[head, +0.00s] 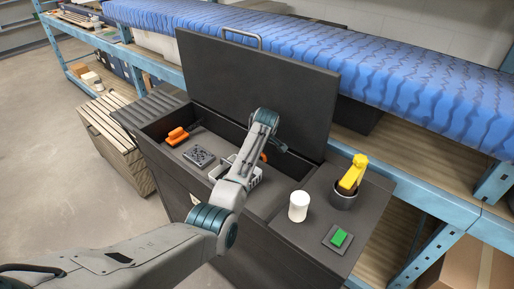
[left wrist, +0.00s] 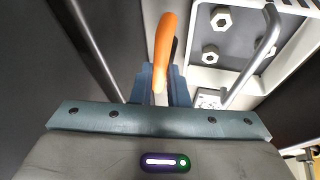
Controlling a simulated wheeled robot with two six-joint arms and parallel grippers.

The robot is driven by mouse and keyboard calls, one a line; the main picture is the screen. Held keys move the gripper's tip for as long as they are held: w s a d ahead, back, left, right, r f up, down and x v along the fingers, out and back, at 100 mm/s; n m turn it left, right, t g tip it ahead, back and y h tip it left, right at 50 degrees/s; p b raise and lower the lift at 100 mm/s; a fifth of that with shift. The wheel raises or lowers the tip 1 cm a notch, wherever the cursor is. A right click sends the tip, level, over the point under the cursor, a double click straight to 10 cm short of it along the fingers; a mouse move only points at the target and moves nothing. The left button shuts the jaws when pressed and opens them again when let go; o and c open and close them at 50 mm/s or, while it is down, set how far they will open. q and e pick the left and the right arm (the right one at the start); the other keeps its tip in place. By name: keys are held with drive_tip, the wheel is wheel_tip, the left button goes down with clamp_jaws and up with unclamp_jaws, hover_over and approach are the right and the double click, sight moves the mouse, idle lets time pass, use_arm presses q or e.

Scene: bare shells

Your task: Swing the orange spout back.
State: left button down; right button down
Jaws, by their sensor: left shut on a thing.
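The orange spout (left wrist: 163,45) rises between the fingers of my left gripper (left wrist: 164,88) in the left wrist view. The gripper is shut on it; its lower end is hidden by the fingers. In the head view my left gripper (head: 279,146) is inside the open dark chest, near its back wall. Only a small orange part of the spout (head: 264,156) shows there, beside the gripper. My right gripper is not in view.
The chest's lid (head: 255,85) stands open behind. Inside lie an orange object (head: 176,136), a dark square block (head: 199,155) and a white basket (head: 254,182) with nuts. A white cylinder (head: 298,206), yellow-topped cup (head: 344,200) and green button (head: 338,238) stand on the right ledge.

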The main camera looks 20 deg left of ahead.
use_arm(q)
drive_tip(key=c, duration=1.4)
unclamp_jaws()
drive_tip(key=shift+r, duration=0.1)
drive_tip(key=b+v, duration=0.2)
drive_tip(key=v, duration=0.8)
drive_tip(key=shift+s+r+b, duration=0.15)
drive_tip(key=shift+r+b, duration=0.1)
drive_tip(key=shift+b, duration=0.05)
